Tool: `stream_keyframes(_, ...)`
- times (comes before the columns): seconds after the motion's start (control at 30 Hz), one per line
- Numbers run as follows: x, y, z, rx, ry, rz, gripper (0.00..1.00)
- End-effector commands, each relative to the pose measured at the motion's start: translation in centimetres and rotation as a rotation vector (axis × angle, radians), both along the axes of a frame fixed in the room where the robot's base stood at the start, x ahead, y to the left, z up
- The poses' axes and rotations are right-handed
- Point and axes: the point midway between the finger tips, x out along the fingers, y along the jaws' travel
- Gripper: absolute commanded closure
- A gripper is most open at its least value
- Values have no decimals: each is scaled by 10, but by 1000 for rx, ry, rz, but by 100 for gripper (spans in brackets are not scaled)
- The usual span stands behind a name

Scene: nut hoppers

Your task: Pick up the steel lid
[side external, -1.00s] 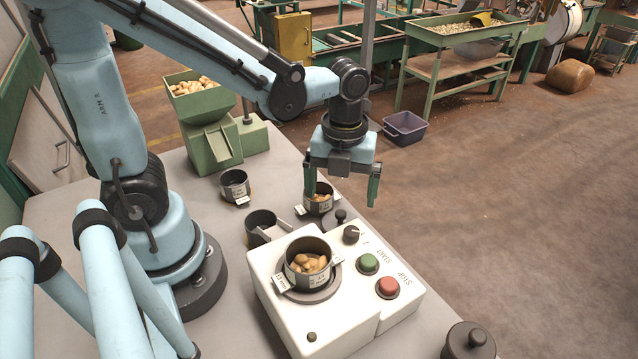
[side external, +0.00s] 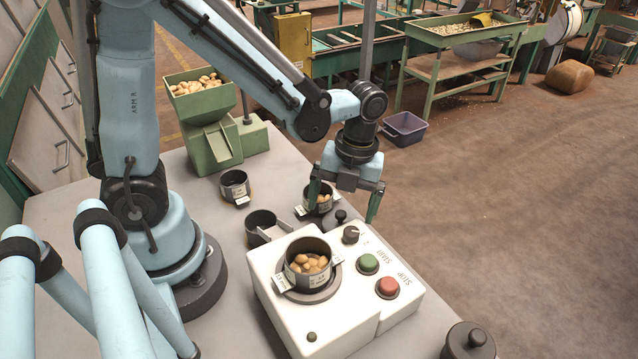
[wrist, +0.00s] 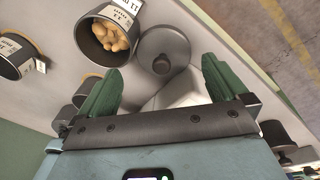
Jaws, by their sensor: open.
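A dark grey steel lid (side external: 338,227) with a round knob lies on the table behind the white machine. It also shows in the wrist view (wrist: 170,40), flat, with its knob towards the finger gap. My gripper (side external: 341,213) is open and empty, fingers pointing down, one to each side of the lid as seen from the side. In the wrist view my gripper (wrist: 160,67) has its green fingers spread apart, with the knob between their tips in the picture. I cannot tell the exact height of the tips above the lid.
A pot of nuts (side external: 319,207) stands close beside the lid. The white machine (side external: 262,275) with buttons carries another pot of nuts (side external: 301,281). An empty dark pot (side external: 261,224) and a further pot (side external: 234,188) stand left.

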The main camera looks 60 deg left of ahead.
Motion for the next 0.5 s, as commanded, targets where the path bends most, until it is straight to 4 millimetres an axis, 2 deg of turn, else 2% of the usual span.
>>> stream_keyframes(0.03, -1, 0, -26, -30, -151, -2, 0)
stream_keyframes(0.1, -1, 0, -26, -30, -151, -2, 3)
stream_keyframes(0.4, -1, 0, -26, -26, -149, -3, 49)
stream_keyframes(0.43, -1, 0, -26, -27, -148, -2, 52)
stream_keyframes(0.5, -2, 0, -26, -26, -147, -3, 53)
